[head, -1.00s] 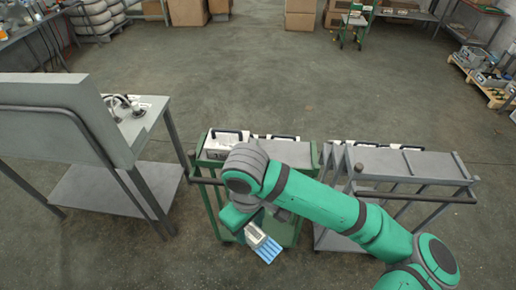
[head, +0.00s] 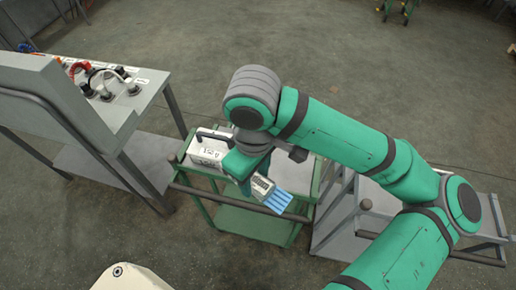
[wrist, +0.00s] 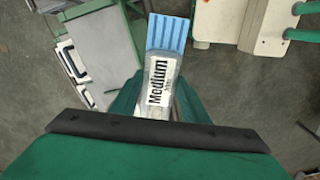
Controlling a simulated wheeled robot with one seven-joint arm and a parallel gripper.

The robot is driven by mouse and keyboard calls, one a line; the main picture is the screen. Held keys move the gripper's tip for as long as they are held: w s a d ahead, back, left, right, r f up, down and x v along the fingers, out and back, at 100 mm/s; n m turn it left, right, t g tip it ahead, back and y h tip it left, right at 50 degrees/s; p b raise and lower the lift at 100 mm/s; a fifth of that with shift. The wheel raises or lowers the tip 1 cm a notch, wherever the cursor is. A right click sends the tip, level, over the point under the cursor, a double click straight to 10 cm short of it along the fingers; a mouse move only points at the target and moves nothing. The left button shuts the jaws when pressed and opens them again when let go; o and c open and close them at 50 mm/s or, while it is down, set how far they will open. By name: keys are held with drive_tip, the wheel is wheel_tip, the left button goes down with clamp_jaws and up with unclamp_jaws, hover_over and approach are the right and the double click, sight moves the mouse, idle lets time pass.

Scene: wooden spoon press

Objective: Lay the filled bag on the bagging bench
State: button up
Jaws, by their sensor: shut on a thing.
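My gripper (head: 246,172) is shut on the bag (head: 272,194), which has a white label and blue strips at its free end. I cannot tell which piece of furniture is the bagging bench.
A white box with a black handle (head: 208,150) stands on the left of the green stand. Left of it is a grey bench with knobs and cables (head: 118,92) and a large grey panel (head: 45,95). A grey rack (head: 345,222) stands to the right, partly behind my arm. Floor beyond is open.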

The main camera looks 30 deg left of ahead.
drive_tip(key=w+f, duration=0.2)
drive_tip(key=w, duration=0.2)
drive_tip(key=w+d+f, duration=0.1)
drive_tip(key=w+f, duration=0.2)
drive_tip(key=w, duration=0.1)
drive_tip(key=w+d+f, duration=0.1)
drive_tip(key=w+f, duration=0.2)
drive_tip(key=w, duration=0.2)
drive_tip(key=shift+w+f, duration=0.1)
drive_tip(key=shift+f, duration=0.05)
drive_tip(key=shift+w+f, duration=0.35)
drive_tip(key=shift+f, duration=0.1)
drive_tip(key=shift+w+f, duration=0.2)
drive_tip(key=shift+f, duration=0.75)
drive_tip(key=shift+w+f, duration=0.15)
drive_tip(key=shift+f, duration=0.8)
drive_tip(key=shift+f, duration=0.15)
drive_tip(key=o, duration=1)
